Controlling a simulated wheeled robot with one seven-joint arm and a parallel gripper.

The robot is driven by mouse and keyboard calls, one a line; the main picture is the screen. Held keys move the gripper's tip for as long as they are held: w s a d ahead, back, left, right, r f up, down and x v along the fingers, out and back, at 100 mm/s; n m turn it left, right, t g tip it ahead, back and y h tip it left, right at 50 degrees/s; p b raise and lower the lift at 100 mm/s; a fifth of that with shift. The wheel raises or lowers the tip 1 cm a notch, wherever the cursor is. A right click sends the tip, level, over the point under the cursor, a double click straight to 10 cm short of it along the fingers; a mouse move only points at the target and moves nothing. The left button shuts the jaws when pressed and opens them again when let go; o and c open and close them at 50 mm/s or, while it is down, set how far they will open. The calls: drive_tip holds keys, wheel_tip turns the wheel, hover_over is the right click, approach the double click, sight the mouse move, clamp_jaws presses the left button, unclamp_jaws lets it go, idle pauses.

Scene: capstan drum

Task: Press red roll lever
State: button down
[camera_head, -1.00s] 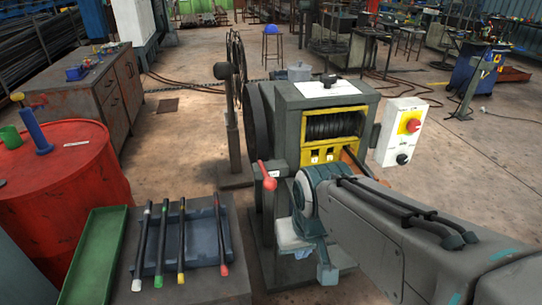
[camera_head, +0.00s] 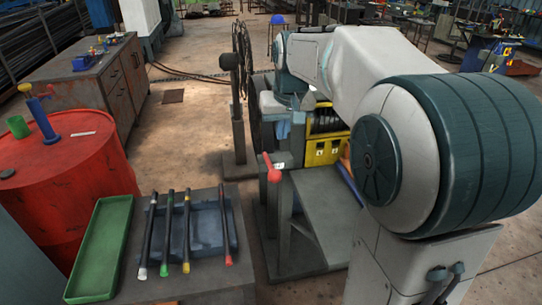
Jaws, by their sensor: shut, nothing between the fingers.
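The red lever (camera_head: 272,170) stands on the left front side of the capstan machine, with its red knob at the lower end. It appears tilted and unobstructed. The machine's yellow front panel (camera_head: 318,152) shows below my arm, while its top and drum are mostly hidden behind the arm. My gripper (camera_head: 283,132) hangs from the wrist, above the lever in the picture and apart from it. It looks shut and empty, though its fingertips are small and hard to make out.
A grey bench (camera_head: 190,282) holds several dark rods with coloured tips and a green tray (camera_head: 100,245). A red drum (camera_head: 70,180) stands at the left. A grey plate (camera_head: 325,210) extends before the machine.

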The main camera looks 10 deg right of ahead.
sight(275, 171)
drive_tip(key=shift+w+r, duration=0.15)
drive_tip(key=shift+w, duration=0.15)
drive_tip(key=x, duration=0.9)
drive_tip(key=s+x, duration=0.1)
drive_tip(key=x, duration=0.4)
drive_tip(key=shift+a+p, duration=0.15)
drive_tip(key=shift+p, duration=0.15)
